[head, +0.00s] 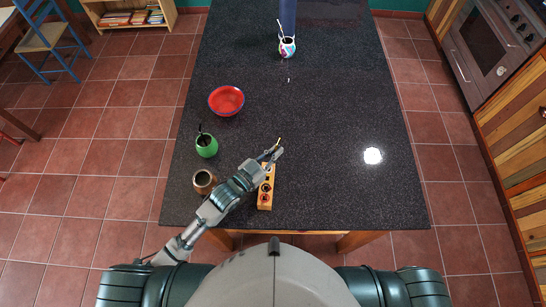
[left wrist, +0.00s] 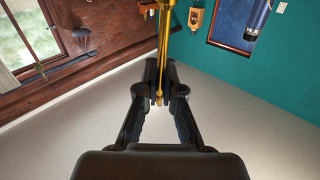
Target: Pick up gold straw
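My left gripper (head: 272,153) is over the upper end of a wooden holder (head: 266,196) on the dark counter. In the left wrist view its fingers (left wrist: 160,82) come close together around a gold straw (left wrist: 165,40), and they look shut on it. The straw runs up out of the top of that picture and its other end shows between the fingers. In the head view a short piece of the gold straw (head: 278,142) sticks out past the fingertips. My right gripper is not in view.
A brown cup (head: 204,182), a green cup with a straw (head: 207,147) and a red bowl (head: 226,104) stand on the counter's left side. A patterned cup with a straw (head: 287,47) stands at the far end. The counter's right side is clear apart from a bright spot.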

